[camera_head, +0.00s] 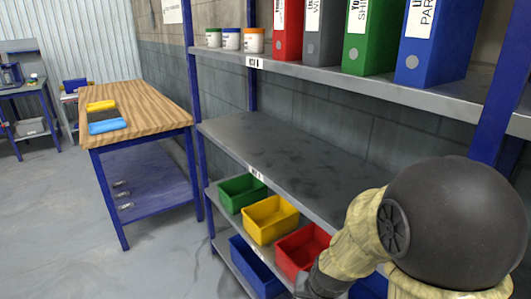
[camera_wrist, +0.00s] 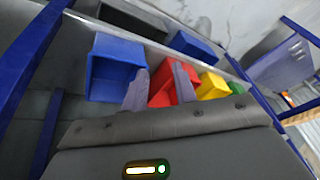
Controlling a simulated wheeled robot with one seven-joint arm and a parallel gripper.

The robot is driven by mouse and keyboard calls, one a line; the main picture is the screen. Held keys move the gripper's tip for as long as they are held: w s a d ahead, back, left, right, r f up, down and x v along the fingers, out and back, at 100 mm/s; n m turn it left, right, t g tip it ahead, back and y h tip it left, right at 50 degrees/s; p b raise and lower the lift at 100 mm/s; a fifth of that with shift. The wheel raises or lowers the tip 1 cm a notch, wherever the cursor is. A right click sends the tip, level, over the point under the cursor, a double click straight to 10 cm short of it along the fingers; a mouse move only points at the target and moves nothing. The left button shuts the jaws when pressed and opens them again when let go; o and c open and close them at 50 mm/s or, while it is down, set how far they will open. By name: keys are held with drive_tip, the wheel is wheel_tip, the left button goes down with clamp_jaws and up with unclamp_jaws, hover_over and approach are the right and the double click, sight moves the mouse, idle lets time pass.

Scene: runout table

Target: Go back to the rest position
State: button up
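My gripper shows in the wrist view (camera_wrist: 161,88), with its two grey fingers apart and nothing seen held between them. A red bin (camera_wrist: 165,90) shows behind and between the fingers. A blue bin (camera_wrist: 115,68) is just left of them. In the head view my arm fills the lower right, bent in front of the shelf rack. My fingers cannot be made out there. I cannot tell whether the fingers touch any bin.
The middle shelf (camera_head: 290,150) is bare. Below it sit green (camera_head: 240,190), yellow (camera_head: 270,218) and red (camera_head: 302,248) bins. Several binders (camera_head: 370,35) and three small tubs (camera_head: 231,38) stand above. A wooden-topped table (camera_head: 150,108) is left; the floor (camera_head: 60,220) there is clear.

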drive_tip(key=s+d+r+n+g, duration=0.1)
drive_tip(key=s+d+r+n, duration=0.2)
drive_tip(key=s, duration=0.4)
wheel_tip(320, 180, up, 19)
drive_tip(key=p, duration=1.9)
drive_tip(key=shift+d+r+m+g+h, duration=0.15)
drive_tip(key=shift+d+m+g+h, duration=0.15)
drive_tip(key=shift+d, duration=0.1)
